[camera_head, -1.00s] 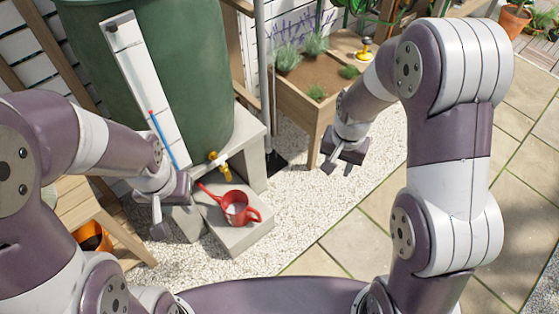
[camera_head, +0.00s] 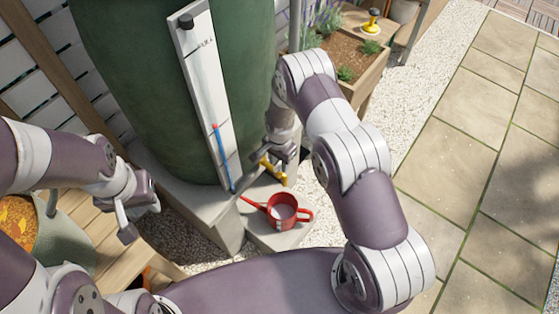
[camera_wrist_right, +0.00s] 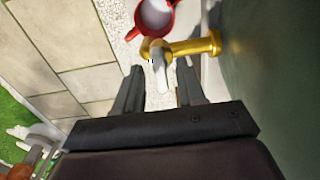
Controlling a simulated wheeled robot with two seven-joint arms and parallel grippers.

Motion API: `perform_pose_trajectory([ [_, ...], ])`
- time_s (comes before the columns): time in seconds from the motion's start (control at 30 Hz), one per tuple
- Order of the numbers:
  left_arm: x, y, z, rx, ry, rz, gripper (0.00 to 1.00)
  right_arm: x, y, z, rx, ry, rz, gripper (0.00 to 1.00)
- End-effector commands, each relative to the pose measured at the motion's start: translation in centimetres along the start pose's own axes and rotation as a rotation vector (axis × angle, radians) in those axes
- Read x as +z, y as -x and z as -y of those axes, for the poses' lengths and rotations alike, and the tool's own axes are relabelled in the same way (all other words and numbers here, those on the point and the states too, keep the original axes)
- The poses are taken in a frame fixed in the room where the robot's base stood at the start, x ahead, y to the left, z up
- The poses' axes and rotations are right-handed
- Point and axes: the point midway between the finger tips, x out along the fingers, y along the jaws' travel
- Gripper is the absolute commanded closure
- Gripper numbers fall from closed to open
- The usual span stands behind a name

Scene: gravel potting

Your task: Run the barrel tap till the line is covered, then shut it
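The green barrel (camera_head: 130,80) has a yellow tap (camera_head: 272,172) low on its front; the tap also shows in the right wrist view (camera_wrist_right: 195,46). A red watering can (camera_head: 283,212), pale inside, stands under it on a grey block. Its rim shows at the top of the right wrist view (camera_wrist_right: 136,33). My right gripper (camera_wrist_right: 159,72) is open, with the tap's pale lever (camera_wrist_right: 160,70) between its fingertips; contact is not clear. I cannot make out flowing water or a line in the can. My left gripper (camera_head: 133,217) is open and empty, left of the barrel.
A white gauge board (camera_head: 205,90) with a blue strip and red marker leans along the barrel. The barrel stands on a grey block (camera_head: 205,205). A wooden table (camera_head: 110,235) is at left, a wooden planter (camera_head: 365,80) behind right. Paving (camera_head: 450,150) at right is clear.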

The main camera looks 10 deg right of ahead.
Motion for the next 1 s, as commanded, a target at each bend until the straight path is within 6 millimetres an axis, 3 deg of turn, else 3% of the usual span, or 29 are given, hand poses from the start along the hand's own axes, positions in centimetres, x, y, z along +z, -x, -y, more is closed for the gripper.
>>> perform_pose_trajectory([
  [0.2,-0.01,-0.01,0.01,0.0,0.0,0.0,0.66,0.01,-0.06,0.0,0.0,0.001,0.0,0.61],
  [0.27,-0.01,-0.01,0.01,0.0,0.0,0.0,0.66,0.01,-0.05,0.0,0.0,0.001,0.0,0.77],
  [0.33,-0.01,-0.01,0.01,0.0,0.0,0.0,0.66,0.02,-0.04,-0.01,0.0,0.001,0.0,1.0],
  [0.73,0.0,-0.11,0.01,0.0,0.0,0.0,0.66,0.02,-0.06,-0.01,0.0,0.039,0.0,1.0],
  [1.0,0.04,-0.42,0.01,0.0,0.0,0.0,0.66,0.01,-0.09,0.02,0.0,0.208,0.0,1.0],
])
